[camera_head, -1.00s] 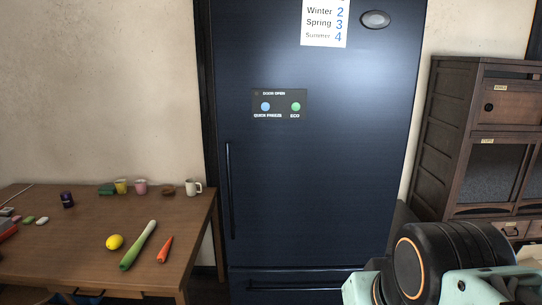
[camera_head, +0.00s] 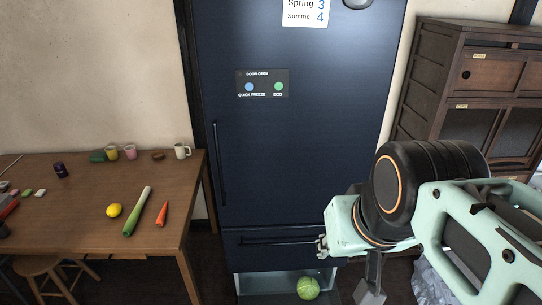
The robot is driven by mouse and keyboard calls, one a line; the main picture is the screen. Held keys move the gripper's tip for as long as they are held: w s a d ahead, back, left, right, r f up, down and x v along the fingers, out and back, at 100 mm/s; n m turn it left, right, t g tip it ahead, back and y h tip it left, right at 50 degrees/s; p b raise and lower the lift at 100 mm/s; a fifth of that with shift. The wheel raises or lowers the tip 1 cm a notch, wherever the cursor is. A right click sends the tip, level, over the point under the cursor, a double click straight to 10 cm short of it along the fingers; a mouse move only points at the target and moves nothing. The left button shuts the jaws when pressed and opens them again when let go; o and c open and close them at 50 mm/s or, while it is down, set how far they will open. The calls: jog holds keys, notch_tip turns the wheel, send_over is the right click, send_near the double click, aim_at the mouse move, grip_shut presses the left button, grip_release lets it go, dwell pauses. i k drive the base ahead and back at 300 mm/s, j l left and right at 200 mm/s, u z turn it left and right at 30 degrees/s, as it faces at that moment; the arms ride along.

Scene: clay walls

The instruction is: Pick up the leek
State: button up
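The leek (camera_head: 137,211) lies on the wooden table (camera_head: 70,222) at the left. Its pale end points away to the upper right and its green end toward the table's front edge. It lies between a yellow lemon (camera_head: 114,210) and an orange carrot (camera_head: 162,214), apart from both. My mint and black arm fills the lower right of the view, well away from the leek. I cannot make out my gripper's fingertips or whether they are open. Nothing touches the leek.
Cups, a mug (camera_head: 182,151) and small items stand along the table's back. A dark blue fridge (camera_head: 290,150) stands right of the table; an open lower drawer holds a round green vegetable (camera_head: 308,288). A stool (camera_head: 45,268) stands at the table's front. A wooden cabinet (camera_head: 480,90) is at right.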

aim_at(130, 225)
jog(key=k+j, duration=0.15)
jog(key=k, duration=0.55)
jog(key=j+z, duration=0.1)
jog(key=z, duration=0.25)
jog(key=i+j+z, duration=0.2)
jog(key=j, duration=0.15)
jog(key=j+z, duration=0.45)
jog(key=j, duration=1)
jog(key=j+z, duration=0.15)
jog(key=j, duration=1.05)
jog(key=k, duration=0.05)
